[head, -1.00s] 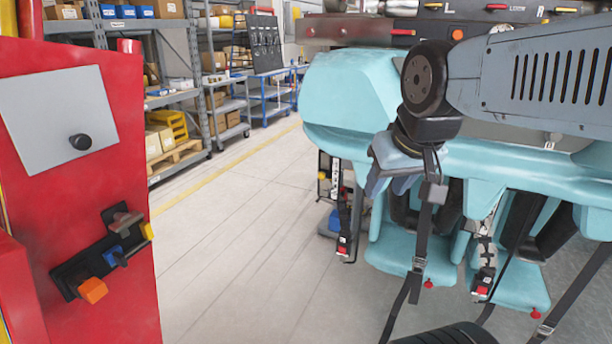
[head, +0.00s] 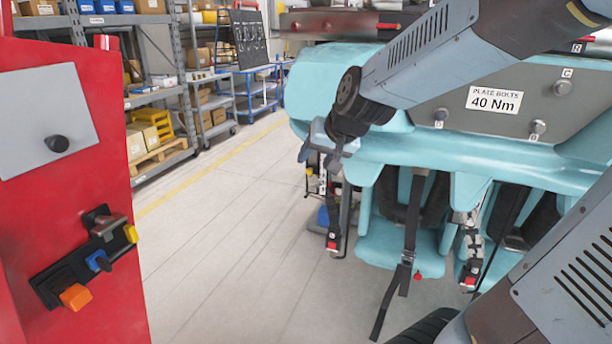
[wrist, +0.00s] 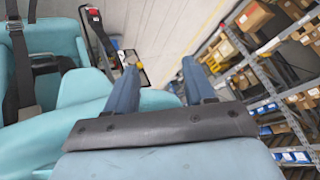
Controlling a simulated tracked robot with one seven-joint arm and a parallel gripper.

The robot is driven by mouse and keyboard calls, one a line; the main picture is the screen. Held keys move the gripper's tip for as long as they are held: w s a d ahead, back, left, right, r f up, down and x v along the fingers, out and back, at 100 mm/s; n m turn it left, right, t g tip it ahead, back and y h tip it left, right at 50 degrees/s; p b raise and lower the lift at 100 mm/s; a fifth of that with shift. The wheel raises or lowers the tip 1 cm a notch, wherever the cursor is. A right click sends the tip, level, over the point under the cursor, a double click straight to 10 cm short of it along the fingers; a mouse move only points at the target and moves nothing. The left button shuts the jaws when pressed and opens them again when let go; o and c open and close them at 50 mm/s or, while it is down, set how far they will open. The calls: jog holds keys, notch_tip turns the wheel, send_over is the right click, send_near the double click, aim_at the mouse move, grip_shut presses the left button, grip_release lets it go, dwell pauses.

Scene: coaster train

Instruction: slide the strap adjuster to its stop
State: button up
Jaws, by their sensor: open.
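A black strap (head: 412,215) hangs down in front of the teal seats in the head view. A dark adjuster (head: 407,257) sits low on it, above the loose tail. My gripper (head: 320,155) is up and to the left of the strap, clear of it, beside the edge of the teal shell. In the wrist view my gripper's two blue fingers (wrist: 160,80) are apart with nothing between them. A black strap (wrist: 12,45) shows at the upper left there; I cannot tell whether it is the same one. The stop cannot be made out.
The teal seat unit (head: 330,85) fills the right, with red-buttoned buckles (head: 332,243) hanging below. A red cabinet (head: 70,190) with coloured handles stands at the left. Shelves (head: 165,85) stand behind. Open floor (head: 230,250) lies between the cabinet and the seats.

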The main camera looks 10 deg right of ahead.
jog(key=w+a+f+m+t+h, duration=0.2)
jog(key=w+a+f+m, duration=0.1)
jog(key=w+f, duration=0.85)
jog(key=m+t+h, duration=0.2)
jog(key=t+h, duration=0.3)
jog(key=h, duration=0.6)
send_near(308, 172)
jog(key=x, duration=0.8)
jog(key=shift+w, duration=0.15)
jog(key=shift+c, duration=0.3)
grip_shut()
